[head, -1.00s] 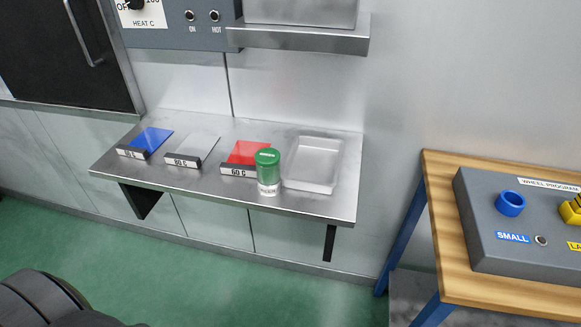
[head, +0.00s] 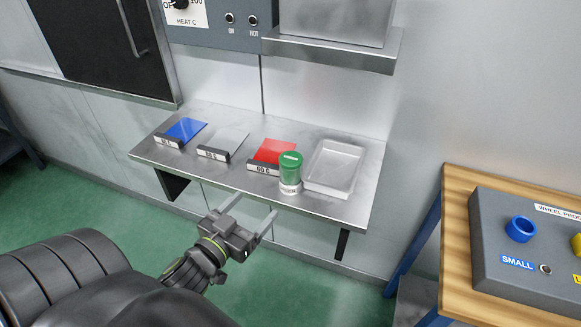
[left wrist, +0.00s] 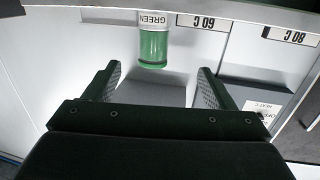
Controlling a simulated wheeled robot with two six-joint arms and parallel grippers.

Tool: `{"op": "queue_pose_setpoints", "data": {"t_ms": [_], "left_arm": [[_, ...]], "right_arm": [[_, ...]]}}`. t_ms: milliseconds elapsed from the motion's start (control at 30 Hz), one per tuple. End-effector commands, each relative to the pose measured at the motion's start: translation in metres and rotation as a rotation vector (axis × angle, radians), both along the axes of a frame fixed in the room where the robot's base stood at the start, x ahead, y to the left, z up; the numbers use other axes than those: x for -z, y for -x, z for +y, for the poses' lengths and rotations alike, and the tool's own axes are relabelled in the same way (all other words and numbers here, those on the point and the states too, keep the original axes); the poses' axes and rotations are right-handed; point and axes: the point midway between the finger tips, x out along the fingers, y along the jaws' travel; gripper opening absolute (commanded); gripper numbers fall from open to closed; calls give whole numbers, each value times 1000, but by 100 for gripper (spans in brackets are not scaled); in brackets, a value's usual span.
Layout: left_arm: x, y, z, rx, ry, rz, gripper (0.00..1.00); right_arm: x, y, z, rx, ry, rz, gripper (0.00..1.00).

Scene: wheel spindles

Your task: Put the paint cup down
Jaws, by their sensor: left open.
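The paint cup (head: 290,172) is a small jar with a green body and lid and a white label band. It stands upright on the steel shelf (head: 223,176), at the right end of the red panel and beside the empty metal tray. My left gripper (head: 258,203) is open and empty in front of the shelf edge, below and left of the cup. In the left wrist view the cup (left wrist: 154,47) appears upside down, with its GREEN label legible, beyond and between my open fingers (left wrist: 158,70). My right gripper is not in view.
The shelf holds a blue panel (head: 186,129), a pale panel (head: 228,144) and a red panel (head: 273,150) with temperature labels, plus a shallow metal tray (head: 333,167). A metal ledge (head: 335,50) overhangs at the back. A wooden table (head: 459,185) with a control box stands at right.

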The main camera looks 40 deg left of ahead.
Motion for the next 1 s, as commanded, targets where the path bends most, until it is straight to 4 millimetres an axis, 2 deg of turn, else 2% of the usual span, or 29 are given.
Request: {"op": "queue_pose_setpoints", "data": {"t_ms": [33, 100, 200, 367, 800, 1000], "left_arm": [[-16, 2, -4, 11, 3, -26, 78], [-30, 4, -8, 20, 8, -50, 78], [-39, 1, -10, 26, 11, -68, 78], [-42, -20, -10, 27, 12, -72, 78], [-40, -97, -6, 27, 12, -69, 78], [-38, -115, -5, 26, 10, -66, 78]], "right_arm": [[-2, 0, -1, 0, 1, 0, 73], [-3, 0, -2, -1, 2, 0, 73], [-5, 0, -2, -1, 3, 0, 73], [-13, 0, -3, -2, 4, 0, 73], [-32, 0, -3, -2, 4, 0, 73], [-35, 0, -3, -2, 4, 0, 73]]}}
